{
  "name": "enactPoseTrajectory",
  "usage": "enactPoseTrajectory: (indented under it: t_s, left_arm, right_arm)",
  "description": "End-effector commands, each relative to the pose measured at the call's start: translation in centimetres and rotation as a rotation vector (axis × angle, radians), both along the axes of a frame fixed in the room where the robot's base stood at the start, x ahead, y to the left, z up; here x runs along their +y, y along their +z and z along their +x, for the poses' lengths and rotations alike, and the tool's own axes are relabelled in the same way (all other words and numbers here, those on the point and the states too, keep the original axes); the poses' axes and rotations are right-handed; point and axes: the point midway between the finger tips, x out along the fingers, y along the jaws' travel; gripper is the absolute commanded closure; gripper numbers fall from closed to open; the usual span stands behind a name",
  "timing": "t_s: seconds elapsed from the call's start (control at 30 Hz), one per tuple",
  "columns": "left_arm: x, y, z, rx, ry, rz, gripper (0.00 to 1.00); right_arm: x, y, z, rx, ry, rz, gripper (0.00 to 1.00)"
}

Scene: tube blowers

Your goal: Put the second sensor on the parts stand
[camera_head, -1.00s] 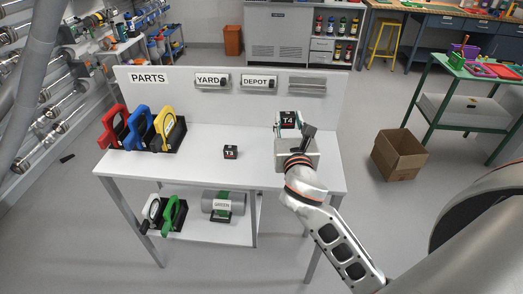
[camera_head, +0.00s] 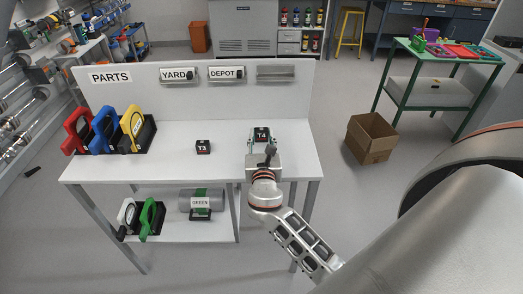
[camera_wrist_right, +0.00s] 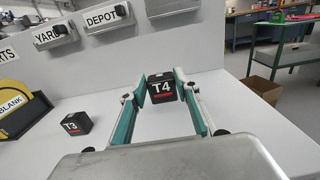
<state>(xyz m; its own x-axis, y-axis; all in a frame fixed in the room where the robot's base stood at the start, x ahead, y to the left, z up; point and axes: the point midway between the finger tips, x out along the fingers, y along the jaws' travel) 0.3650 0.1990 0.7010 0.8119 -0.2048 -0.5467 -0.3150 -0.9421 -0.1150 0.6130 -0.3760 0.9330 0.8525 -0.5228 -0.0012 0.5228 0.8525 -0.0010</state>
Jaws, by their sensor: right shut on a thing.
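A black cube sensor marked T4 (camera_head: 262,134) is between the fingers of my right gripper (camera_head: 262,139), which is shut on it. The right wrist view shows T4 (camera_wrist_right: 161,88) upright at the fingertips, its label facing me, over the white top of the parts stand (camera_head: 225,165). Whether its underside touches the top cannot be told. A matching black cube marked T3 (camera_head: 203,147) rests on the stand to the left of T4; it also shows in the right wrist view (camera_wrist_right: 75,123). My left gripper is not in view.
Red, blue and yellow handled parts (camera_head: 132,122) stand in black holders at the stand's left. The back panel carries YARD (camera_head: 174,75) and DEPOT (camera_head: 226,73) labels. A grey cylinder marked GREEN (camera_head: 201,201) lies on the lower shelf. A cardboard box (camera_head: 370,140) is on the floor at right.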

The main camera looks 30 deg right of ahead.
Motion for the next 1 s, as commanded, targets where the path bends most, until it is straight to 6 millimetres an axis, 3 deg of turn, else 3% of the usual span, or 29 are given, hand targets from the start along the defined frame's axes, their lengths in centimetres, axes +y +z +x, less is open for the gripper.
enactPoseTrajectory:
  t_s: [0.4, 0.87, 0.9, 0.93, 1.0]
  left_arm:
    - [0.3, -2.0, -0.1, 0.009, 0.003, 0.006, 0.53]
    - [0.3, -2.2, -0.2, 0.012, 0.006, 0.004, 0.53]
    - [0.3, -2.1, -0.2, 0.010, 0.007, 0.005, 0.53]
    - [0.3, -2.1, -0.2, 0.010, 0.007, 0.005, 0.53]
    - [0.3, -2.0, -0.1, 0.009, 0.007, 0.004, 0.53]
  right_arm:
    - [0.0, -4.6, 0.0, 0.001, 0.000, -0.002, 0.90]
    - [0.0, -5.1, 0.0, -0.001, 0.000, -0.001, 0.90]
    - [0.0, -5.0, 0.0, -0.001, 0.000, -0.001, 0.58]
    - [0.0, -5.0, 0.0, -0.001, 0.000, -0.001, 0.52]
    - [0.0, -5.0, 0.0, -0.001, 0.000, -0.001, 0.52]
